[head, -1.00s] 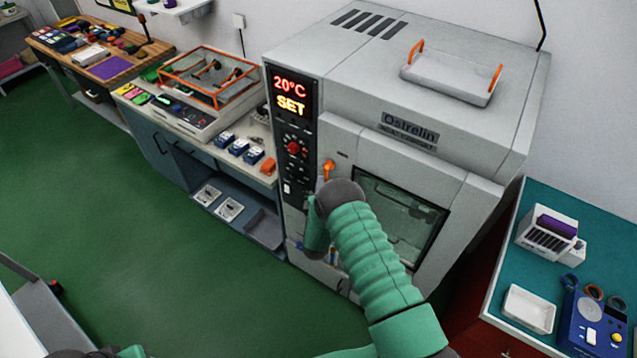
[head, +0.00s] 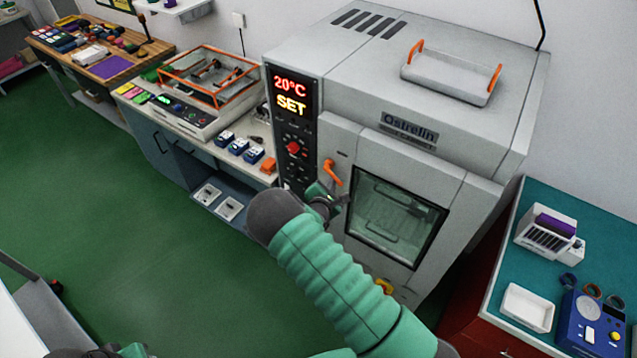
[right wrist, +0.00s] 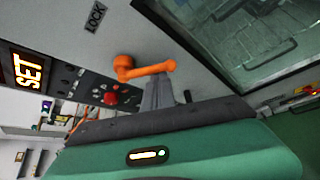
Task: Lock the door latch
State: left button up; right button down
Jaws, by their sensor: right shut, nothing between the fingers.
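The orange door latch (head: 332,173) is on the front of the grey oven, left of the door window. Its free end points down and to the right in the head view. The oven door (head: 396,218) looks shut. My right gripper (head: 332,196) is just below the latch, partly hidden by my own wrist. In the right wrist view the shut, empty fingers (right wrist: 158,92) are close under the orange latch arm (right wrist: 148,70); I cannot tell whether they touch. A LOCK label (right wrist: 95,17) is on the panel near the latch pivot.
The control panel (head: 292,130) with a red knob (head: 293,147) is left of the latch. A tray (head: 450,77) with orange handles sits on the oven. A teal bench (head: 508,262) is at the right. Green floor (head: 130,230) is clear at the left.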

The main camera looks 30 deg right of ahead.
jog(key=shift+s+d+r+b, duration=0.1)
jog(key=shift+s+r+b, duration=0.15)
jog(key=shift+r, duration=0.3)
jog(key=shift+s+d+r+b, duration=0.1)
jog(key=shift+s+r+b, duration=0.15)
jog(key=shift+r, duration=0.35)
jog(key=shift+w+d+r, duration=0.1)
jog(key=shift+d+r, duration=0.05)
jog(key=shift+r, duration=0.15)
